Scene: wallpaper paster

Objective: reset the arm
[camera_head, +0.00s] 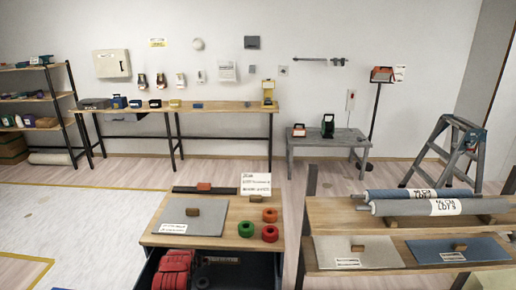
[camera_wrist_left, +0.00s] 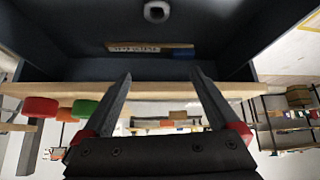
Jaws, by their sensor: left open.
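My left gripper (camera_wrist_left: 160,76) shows in the left wrist view, with two dark fingers spread apart and red at their bases. Nothing is between the fingers. They point toward an open dark drawer (camera_wrist_left: 60,45) beneath a wooden table edge (camera_wrist_left: 250,92). In the head view the wooden worktable (camera_head: 160,238) has this open drawer at its front, at the bottom. A bulky red shape (camera_head: 172,270) is at the drawer's left; I cannot tell whether it belongs to my arm. My right gripper is not in view.
A grey sheet (camera_head: 190,215) with a wooden block, and green and red tape rolls (camera_head: 270,215), lie on the worktable. At right a second table holds two wallpaper rolls (camera_head: 430,207) and sheets. A stepladder (camera_head: 458,150) stands behind. The floor at left is clear.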

